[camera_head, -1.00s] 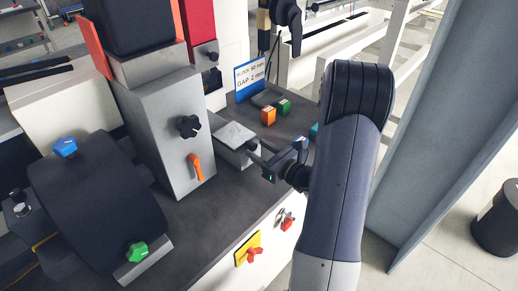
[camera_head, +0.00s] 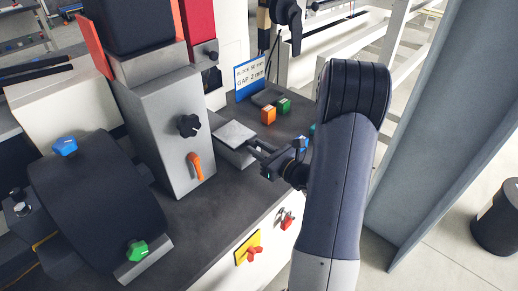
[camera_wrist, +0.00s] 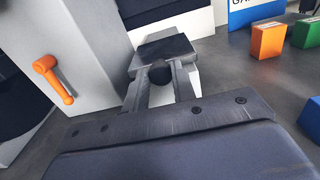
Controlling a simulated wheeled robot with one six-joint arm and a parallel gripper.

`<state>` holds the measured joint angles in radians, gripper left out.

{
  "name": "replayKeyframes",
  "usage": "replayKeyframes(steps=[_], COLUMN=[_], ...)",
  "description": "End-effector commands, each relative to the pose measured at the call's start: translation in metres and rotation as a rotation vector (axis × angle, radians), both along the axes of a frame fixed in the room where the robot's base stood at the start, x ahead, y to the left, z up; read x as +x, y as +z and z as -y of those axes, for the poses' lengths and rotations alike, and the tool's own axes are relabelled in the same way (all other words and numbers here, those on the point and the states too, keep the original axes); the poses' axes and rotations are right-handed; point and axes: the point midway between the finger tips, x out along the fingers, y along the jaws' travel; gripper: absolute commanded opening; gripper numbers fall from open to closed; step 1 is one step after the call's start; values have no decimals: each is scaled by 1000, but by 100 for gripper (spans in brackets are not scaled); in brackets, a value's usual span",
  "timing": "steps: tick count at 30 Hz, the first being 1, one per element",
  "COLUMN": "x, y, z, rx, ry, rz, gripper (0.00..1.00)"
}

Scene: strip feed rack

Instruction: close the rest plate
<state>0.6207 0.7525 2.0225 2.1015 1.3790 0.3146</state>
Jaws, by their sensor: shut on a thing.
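The rest plate (camera_head: 236,132) is a small pale grey plate on a light block, beside the foot of the tall grey machine column. In the wrist view its block (camera_wrist: 203,22) is ahead of my gripper, with a dark top face. A dark round knob (camera_wrist: 160,71) is on the near side of the block, between my two fingers. My gripper (camera_wrist: 158,78) is shut on this knob. In the head view my gripper (camera_head: 256,148) reaches in from the right at the plate's near right side.
An orange lever (camera_head: 195,167) and a black knob (camera_head: 188,125) are on the grey column (camera_head: 165,140) to the left. Orange (camera_head: 268,115) and green (camera_head: 284,106) blocks stand behind, by a blue-and-white sign (camera_head: 250,76). The dark bench top is clear in front.

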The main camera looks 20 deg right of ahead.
Motion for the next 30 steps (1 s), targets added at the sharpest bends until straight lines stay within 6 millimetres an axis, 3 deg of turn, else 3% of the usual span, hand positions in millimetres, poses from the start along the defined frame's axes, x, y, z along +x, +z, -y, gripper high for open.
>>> replayKeyframes(steps=[8,18,27,28,30], x=[4,42,43,43,43], y=[-1,-1,0,0,0], z=[-2,-17,-17,-17,-17], rx=[-1,-2,0,0,0], ry=[3,1,-1,-1,-1], rz=[0,1,-1,-1,-1], gripper=[0,0,0,27,33])
